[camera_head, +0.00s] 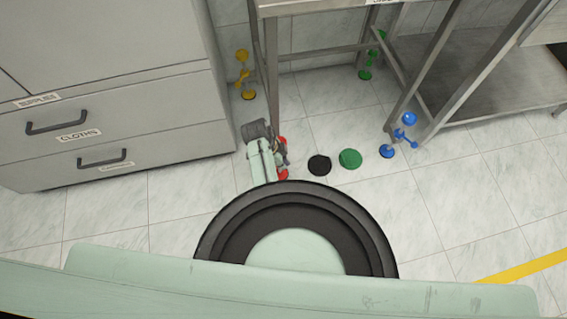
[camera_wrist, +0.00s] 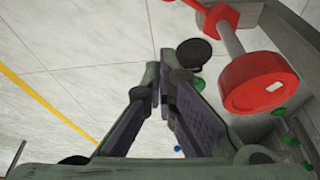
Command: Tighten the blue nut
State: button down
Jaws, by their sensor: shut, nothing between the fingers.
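The blue fitting (camera_head: 400,134) stands at the right in the head view, by a metal table leg. It has a round blue top, a middle piece that looks like the nut, and a round foot. How tight the nut sits cannot be told. A tiny blue spot shows low in the wrist view, too small to identify. My gripper (camera_wrist: 163,82) is shut and empty, its fingertips together in the wrist view. It is well to the left of the blue fitting, close beside a red fitting (camera_wrist: 258,83), which is partly hidden behind my arm in the head view.
A yellow fitting (camera_head: 243,75) and a green fitting (camera_head: 366,70) stand by the tables. A black disc (camera_head: 319,165) and a green disc (camera_head: 350,159) lie on the floor between my gripper and the blue fitting. A drawer cabinet (camera_head: 110,130) stands left. Floor at the lower right is clear.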

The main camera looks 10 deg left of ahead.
aim_at(413, 144)
jog(key=z, duration=0.9)
